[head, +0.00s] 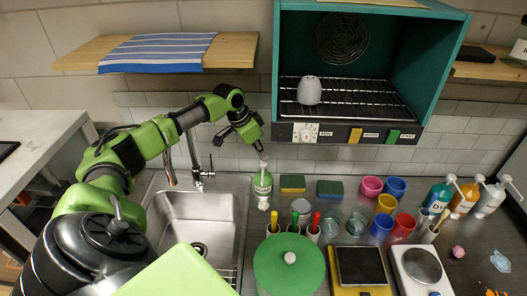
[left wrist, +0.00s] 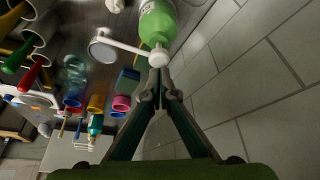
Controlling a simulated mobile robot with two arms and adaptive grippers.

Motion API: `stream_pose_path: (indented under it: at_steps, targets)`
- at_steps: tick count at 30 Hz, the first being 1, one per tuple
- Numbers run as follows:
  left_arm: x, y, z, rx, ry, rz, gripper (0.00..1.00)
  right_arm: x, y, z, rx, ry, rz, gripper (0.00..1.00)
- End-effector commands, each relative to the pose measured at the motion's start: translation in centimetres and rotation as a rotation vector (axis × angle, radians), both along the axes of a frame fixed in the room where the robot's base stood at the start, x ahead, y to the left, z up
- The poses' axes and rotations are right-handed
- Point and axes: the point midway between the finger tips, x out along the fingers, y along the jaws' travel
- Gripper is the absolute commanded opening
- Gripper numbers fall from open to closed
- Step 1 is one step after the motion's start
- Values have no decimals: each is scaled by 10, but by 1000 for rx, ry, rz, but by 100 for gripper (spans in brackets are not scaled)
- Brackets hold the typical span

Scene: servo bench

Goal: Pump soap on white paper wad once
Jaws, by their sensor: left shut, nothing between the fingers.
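A green soap bottle (head: 262,184) with a white pump stands upright on the counter, just right of the sink. It also shows in the left wrist view (left wrist: 158,22), with its white pump head (left wrist: 158,56) toward me. The white paper wad (head: 263,204) lies on the counter just in front of the bottle; it shows partly at the top edge of the left wrist view (left wrist: 115,5). My left gripper (head: 263,157) is shut and empty, pointing down over the pump head. Its fingertips are at or very near the pump top; contact is unclear. My right gripper is not in view.
The sink (head: 200,225) and faucet (head: 200,175) are left of the bottle. Sponges (head: 292,183), colored cups (head: 371,187) and a green round lid (head: 289,264) stand to the right and front. The teal oven (head: 440,60) hangs above right.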

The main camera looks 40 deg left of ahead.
Motion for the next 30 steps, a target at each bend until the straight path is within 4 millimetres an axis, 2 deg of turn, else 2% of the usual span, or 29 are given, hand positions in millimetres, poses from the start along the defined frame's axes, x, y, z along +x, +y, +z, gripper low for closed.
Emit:
stream_pose_path:
  at_steps: [26, 30]
  targets:
    - [-1, -1, -33, -1, 3, -1, 0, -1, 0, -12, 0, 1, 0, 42]
    - [-1, -1, -33, -1, 6, -1, 0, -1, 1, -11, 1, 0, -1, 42]
